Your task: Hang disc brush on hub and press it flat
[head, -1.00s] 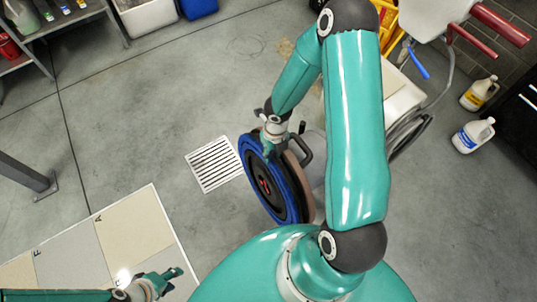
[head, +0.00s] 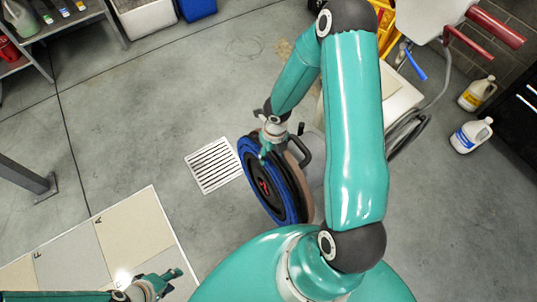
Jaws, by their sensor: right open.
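The disc brush (head: 274,188), a black disc with a blue outer ring and a red mark near its middle, stands nearly upright against the tipped floor machine (head: 313,165). A brownish round plate shows just behind its right edge. The hub is hidden behind the disc, so I cannot tell whether the brush is seated on it. My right gripper (head: 264,153) is open at the brush's upper rim, with a finger in front of the blue ring; I cannot tell whether it touches. My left gripper (head: 174,282) is open and empty over the lower left floor, well apart from the brush.
A floor grate (head: 215,165) lies left of the brush. A board with beige and grey panels (head: 135,238) lies lower left. Two jugs (head: 471,135) stand at right, near a white cart (head: 400,95). Shelves (head: 75,20) are at upper left. The floor between is clear.

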